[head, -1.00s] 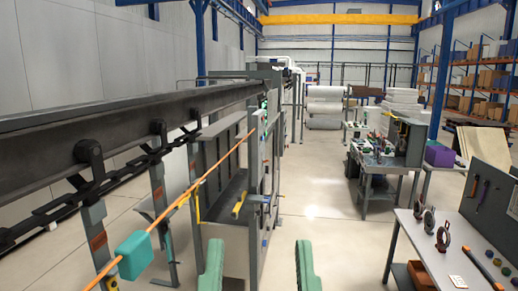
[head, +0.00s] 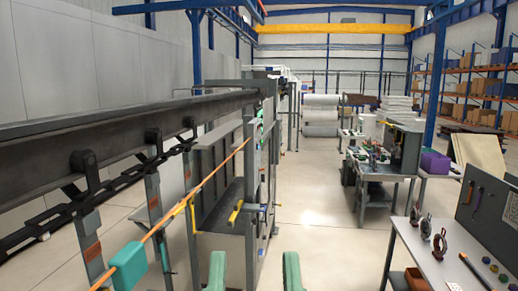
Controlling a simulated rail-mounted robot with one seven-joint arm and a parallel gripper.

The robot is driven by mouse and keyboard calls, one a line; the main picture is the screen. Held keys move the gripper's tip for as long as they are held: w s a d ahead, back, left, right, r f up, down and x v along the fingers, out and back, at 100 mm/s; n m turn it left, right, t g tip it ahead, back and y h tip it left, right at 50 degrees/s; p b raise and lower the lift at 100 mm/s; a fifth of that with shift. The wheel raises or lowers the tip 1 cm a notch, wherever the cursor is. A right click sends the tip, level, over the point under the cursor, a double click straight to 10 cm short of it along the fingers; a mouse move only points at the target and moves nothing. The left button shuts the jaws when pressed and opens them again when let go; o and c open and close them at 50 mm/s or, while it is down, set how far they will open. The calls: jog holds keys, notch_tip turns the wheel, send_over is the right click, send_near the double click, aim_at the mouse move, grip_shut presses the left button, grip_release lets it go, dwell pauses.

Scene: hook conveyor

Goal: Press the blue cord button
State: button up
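A teal-blue block (head: 128,264) sits on an orange cord (head: 205,183) that runs diagonally along the left side, below the conveyor rail. It is the only bluish thing I see on the cord. A separate button face on it cannot be made out. My gripper (head: 254,268) shows at the bottom centre as two green fingers with a wide gap between them. The gap is empty, and the fingers are well to the right of the block, not touching it. The rest of the gripper is below the picture.
The dark conveyor rail (head: 130,120) with hooks and chain runs along the left. A grey metal frame (head: 225,195) stands beyond the block. A bench (head: 425,255) with tools stands at right, and a cart (head: 375,172) farther back. The floor (head: 320,215) between is clear.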

grip_shut()
dwell(1.4)
